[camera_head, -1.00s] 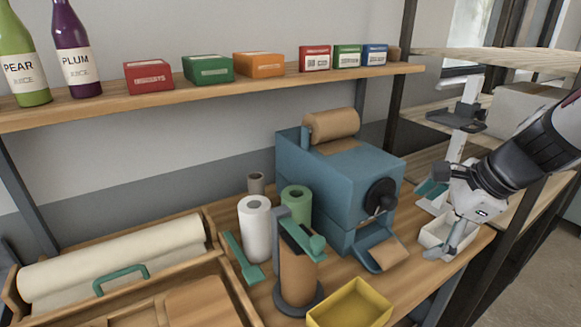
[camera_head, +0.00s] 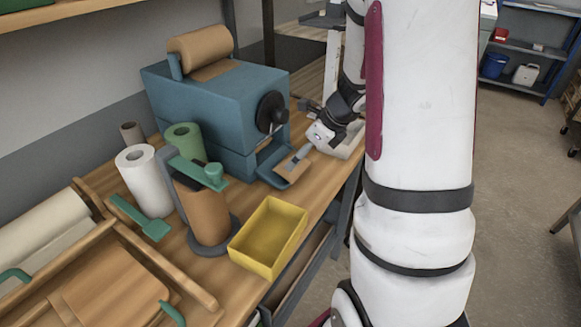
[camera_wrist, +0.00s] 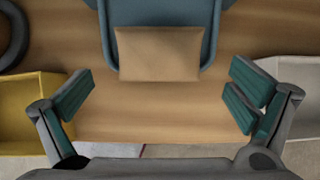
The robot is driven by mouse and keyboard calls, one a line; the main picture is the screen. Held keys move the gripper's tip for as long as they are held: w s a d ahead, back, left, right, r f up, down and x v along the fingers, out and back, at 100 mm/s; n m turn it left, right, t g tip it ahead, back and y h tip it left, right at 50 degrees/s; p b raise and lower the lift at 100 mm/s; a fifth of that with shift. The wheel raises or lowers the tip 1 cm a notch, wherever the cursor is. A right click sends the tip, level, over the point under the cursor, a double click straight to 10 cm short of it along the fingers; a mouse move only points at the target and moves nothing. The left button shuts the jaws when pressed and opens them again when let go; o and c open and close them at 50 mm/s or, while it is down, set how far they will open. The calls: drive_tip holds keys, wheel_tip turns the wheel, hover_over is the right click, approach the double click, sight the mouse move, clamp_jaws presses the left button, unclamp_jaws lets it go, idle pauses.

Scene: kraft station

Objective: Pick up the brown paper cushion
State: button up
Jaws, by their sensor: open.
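The brown paper cushion (camera_wrist: 158,54) lies on the blue outlet tray (camera_wrist: 208,52) of the blue paper machine, its near edge reaching past the tray's lip. In the head view the cushion (camera_head: 291,170) shows only in part, beside my gripper's finger. My gripper (camera_wrist: 160,97) is open and empty in the wrist view. Its teal-padded fingers stand wide apart, to the left and right, nearer the camera than the cushion and not touching it. In the head view my gripper (camera_head: 302,152) is at the tray, partly hidden by my arm.
A yellow bin (camera_head: 268,238) stands at the table's front edge, left of my gripper. A white bin (camera_wrist: 298,75) is on the right. The blue machine (camera_head: 215,105) with its black crank (camera_head: 272,112) stands behind the tray. A brown roll on a stand (camera_head: 203,210) is farther left.

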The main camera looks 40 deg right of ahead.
drive_tip(key=shift+w+b+x, duration=0.25)
drive_tip(key=shift+b+x, duration=0.05)
drive_tip(key=shift+x, duration=2.5)
drive_tip(key=shift+a+r, duration=0.15)
drive_tip(key=shift+r, duration=0.05)
drive_tip(key=c, duration=0.6)
